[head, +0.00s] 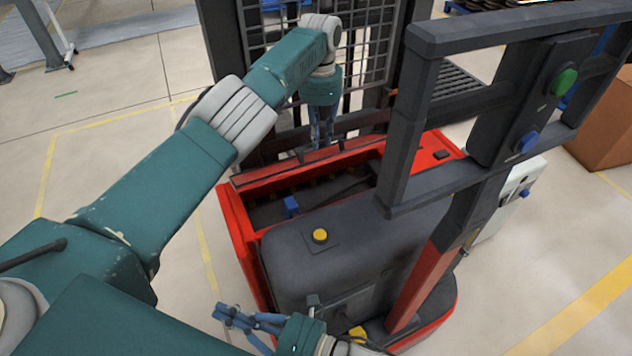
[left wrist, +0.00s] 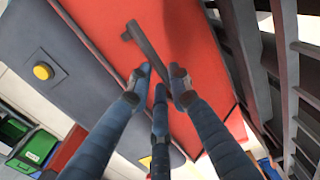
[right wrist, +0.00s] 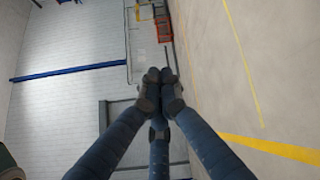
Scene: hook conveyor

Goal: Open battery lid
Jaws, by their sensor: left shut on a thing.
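The red battery lid (left wrist: 200,47) fills the middle of the left wrist view, with a dark bar handle (left wrist: 150,50) on it. My left gripper (left wrist: 160,78) is shut on this handle. In the head view the left gripper (head: 321,140) points down at the far side of the red battery compartment (head: 236,215). The lid shows there as a raised red strip (head: 290,166), and the dark inside is visible in front of it. The gripper's fingertips are partly hidden.
A dark cover with a yellow button (head: 320,236) lies in front of the compartment. A blue part (head: 291,206) sits at the compartment's edge. A dark frame (head: 408,130) with green and blue buttons rises at right. Floor at left is clear.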

